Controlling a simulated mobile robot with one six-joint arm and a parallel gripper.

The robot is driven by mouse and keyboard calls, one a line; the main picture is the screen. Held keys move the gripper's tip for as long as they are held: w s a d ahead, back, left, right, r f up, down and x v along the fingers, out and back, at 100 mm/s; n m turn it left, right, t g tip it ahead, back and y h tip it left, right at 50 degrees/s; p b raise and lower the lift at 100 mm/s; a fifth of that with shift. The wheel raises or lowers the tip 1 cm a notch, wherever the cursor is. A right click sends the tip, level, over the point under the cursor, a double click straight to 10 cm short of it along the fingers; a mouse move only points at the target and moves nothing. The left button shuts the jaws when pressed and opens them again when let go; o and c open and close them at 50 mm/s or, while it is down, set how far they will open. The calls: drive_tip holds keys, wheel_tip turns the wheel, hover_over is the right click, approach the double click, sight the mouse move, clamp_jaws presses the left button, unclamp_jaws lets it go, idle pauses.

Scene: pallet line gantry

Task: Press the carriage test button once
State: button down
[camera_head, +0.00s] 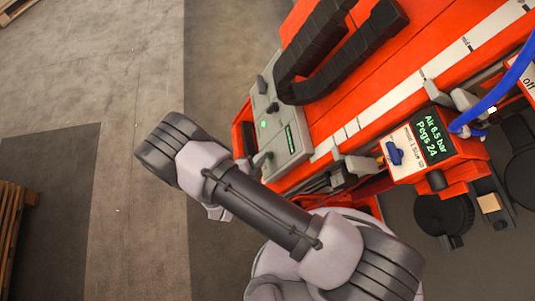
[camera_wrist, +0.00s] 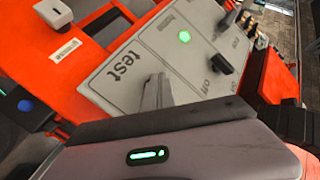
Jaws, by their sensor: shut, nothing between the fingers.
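The carriage panel (camera_wrist: 125,75) is a light grey plate with the word "test" printed on it, in the wrist view. A round green light (camera_wrist: 184,37) glows on it, and a black knob (camera_wrist: 221,64) sits by the word "off". My gripper (camera_wrist: 157,82) is shut and empty, its slim grey fingers over the panel just right of "test". No separate test button shows; the fingers may hide it. I cannot tell whether the tips touch the panel.
A black cable chain (camera_head: 330,55) lies on the orange gantry beam (camera_head: 405,42). To the right is a display box (camera_head: 430,142) reading "Air 6.5 bar, Pegs 24", with a blue knob (camera_head: 394,152) and blue hose (camera_head: 500,85). A wooden pallet (camera_head: 14,220) stands left; floor between is clear.

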idle(0.3)
drive_tip(key=shift+s+a+r, duration=0.2)
drive_tip(key=shift+a+r, duration=0.2)
drive_tip(key=shift+a, duration=0.35)
drive_tip(key=a, duration=0.1)
drive_tip(key=a+r, duration=0.1)
drive_tip(key=a, duration=0.1)
drive_tip(key=s+a+r, duration=0.1)
drive_tip(key=shift+a+r+p, duration=0.15)
drive_tip(key=shift+r+p, duration=0.05)
drive_tip(key=shift+p, duration=0.1)
idle(0.5)
